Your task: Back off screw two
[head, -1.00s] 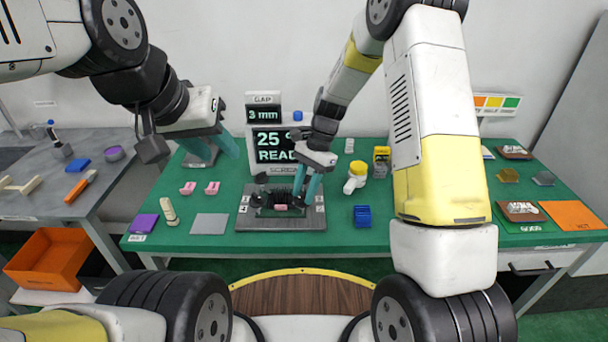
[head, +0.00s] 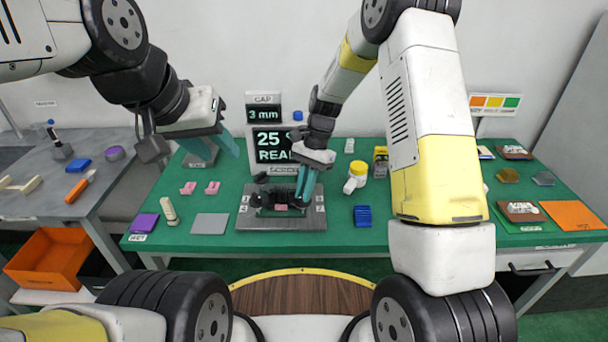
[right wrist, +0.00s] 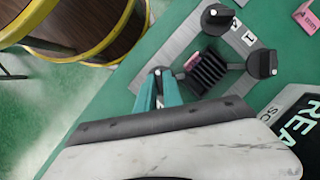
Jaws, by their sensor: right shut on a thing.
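The dark grey fixture plate (head: 282,224) lies on the green table, with black knobbed screws at its corners and number labels beside them. A black ribbed block (right wrist: 208,70) and a pink piece (head: 281,207) sit in its middle. My right gripper (head: 305,196) is at the plate's right side, its teal fingers pointing down and closed together on a screw knob (right wrist: 158,71). The fingers hide part of that knob, and its number is not readable. Two other knobs (right wrist: 217,15) (right wrist: 262,63) stand free. My left gripper (head: 213,150) is open and empty, above the table's back left.
A display (head: 270,145) stands behind the fixture, partly covered by my right gripper. A grey pad (head: 209,224) and pink pieces (head: 212,188) lie left.

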